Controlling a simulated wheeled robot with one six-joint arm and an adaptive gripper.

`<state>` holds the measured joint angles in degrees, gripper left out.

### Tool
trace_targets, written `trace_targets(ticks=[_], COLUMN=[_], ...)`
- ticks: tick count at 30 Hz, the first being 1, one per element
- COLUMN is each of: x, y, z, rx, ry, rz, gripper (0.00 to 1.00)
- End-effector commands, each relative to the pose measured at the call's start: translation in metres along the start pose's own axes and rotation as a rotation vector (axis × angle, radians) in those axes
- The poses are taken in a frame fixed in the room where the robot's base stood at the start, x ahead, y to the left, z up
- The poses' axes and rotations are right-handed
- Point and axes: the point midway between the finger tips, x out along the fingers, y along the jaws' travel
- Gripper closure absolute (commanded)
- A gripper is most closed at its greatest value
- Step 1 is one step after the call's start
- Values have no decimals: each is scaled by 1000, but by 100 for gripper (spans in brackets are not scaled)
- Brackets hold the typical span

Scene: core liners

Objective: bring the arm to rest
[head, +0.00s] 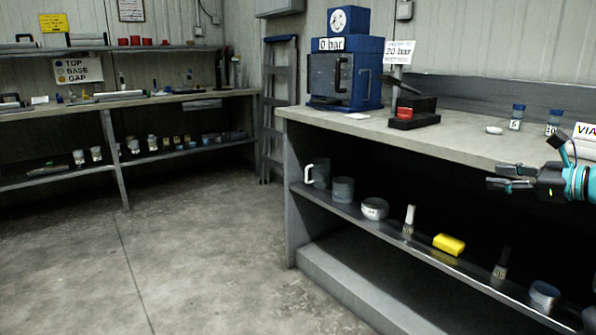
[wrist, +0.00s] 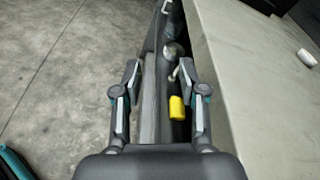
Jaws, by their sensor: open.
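My gripper (head: 512,177) is at the right edge of the head view, in front of the near workbench (head: 440,142) and close to the height of its top. Its fingers point left. In the wrist view my gripper (wrist: 162,80) has its two fingers spread apart with nothing between them. Below and beyond the fingers the wrist view shows the bench's lower shelf with a yellow block (wrist: 177,108). The fingers appear clear of the bench, though the exact gap cannot be told.
A blue press (head: 345,70) marked "0 bar" stands on the bench, with a black and red device (head: 412,112) and blue-capped jars (head: 517,117) nearby. The floor (head: 180,260) at left is clear.

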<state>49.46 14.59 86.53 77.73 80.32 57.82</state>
Motion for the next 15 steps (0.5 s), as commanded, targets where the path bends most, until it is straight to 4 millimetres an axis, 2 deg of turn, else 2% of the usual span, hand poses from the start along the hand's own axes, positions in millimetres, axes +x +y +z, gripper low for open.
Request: trace_targets(ticks=[1,4,6,8,10,15], x=[1,2,5,8,9,2], y=[10,38,68,98,137,226], z=[-16,-46,-64,-76,-85,-95], rx=[-42,-172,-296,-422,-587,-984], ry=[52,178,272,348,423,527], rz=[14,70,145,230,349,647], gripper=[58,58,58,58,58,58])
